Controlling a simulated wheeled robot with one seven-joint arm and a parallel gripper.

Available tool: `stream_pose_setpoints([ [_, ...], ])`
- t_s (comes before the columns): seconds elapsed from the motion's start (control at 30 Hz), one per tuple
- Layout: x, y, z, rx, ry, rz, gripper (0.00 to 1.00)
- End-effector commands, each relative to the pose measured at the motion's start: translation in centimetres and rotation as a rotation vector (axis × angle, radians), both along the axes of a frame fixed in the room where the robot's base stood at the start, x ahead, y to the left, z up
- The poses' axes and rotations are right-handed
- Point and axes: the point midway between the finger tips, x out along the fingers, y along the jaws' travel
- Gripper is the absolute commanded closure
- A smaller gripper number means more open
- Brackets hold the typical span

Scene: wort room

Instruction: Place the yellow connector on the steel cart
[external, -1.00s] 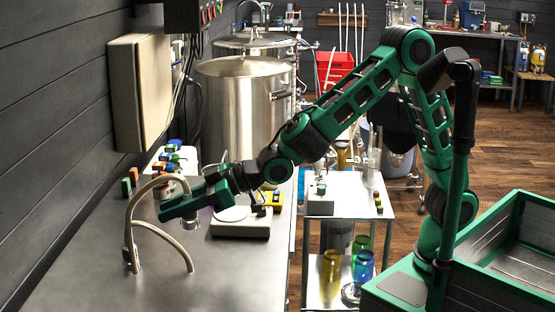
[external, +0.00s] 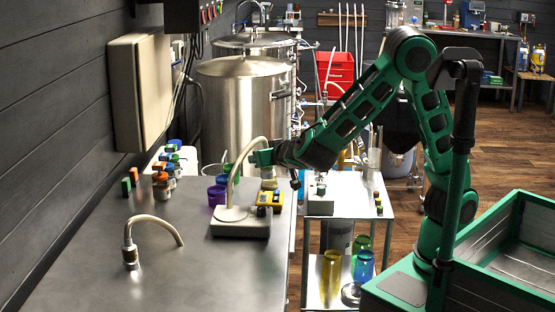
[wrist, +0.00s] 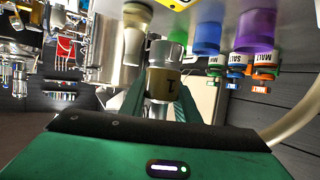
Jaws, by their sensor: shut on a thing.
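My gripper (external: 262,160) is above the bench's right edge, near the small grey device. In the wrist view its green fingers (wrist: 158,98) are shut on a short cylinder (wrist: 163,84) with a tan-yellow band, a dark mark and a metal end. It seems to be the yellow connector; my gripper hides part of it. A beige hose (external: 240,168) arches beside my gripper in the external view; I cannot tell whether it is joined to the held piece. The steel cart (external: 345,205) stands right of the bench, apart from my gripper.
The grey device (external: 240,225) with a yellow block (external: 270,199) sits on the steel bench. A grey box (external: 320,206) and small blocks (external: 379,203) stand on the cart top. Coloured jars (external: 216,195) and a steel kettle (external: 245,105) are behind.

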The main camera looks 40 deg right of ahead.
Motion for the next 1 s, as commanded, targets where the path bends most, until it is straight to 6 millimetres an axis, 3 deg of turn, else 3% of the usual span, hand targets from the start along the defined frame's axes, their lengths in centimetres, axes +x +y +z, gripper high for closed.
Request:
stream_pose_setpoints([
  [0.1, -0.3, -5.4, 1.1, 0.001, 0.000, -0.165, 1.00],
  [0.3, -2.3, -14.2, 3.3, 0.003, -0.001, -0.450, 1.00],
  [0.5, -5.1, -20.6, 5.4, 0.001, 0.000, -0.682, 1.00],
  [0.87, -9.2, -26.6, 7.6, 0.001, 0.001, -0.926, 1.00],
  [1.0, -9.1, -26.5, 5.4, -0.007, 0.001, -0.922, 1.00],
])
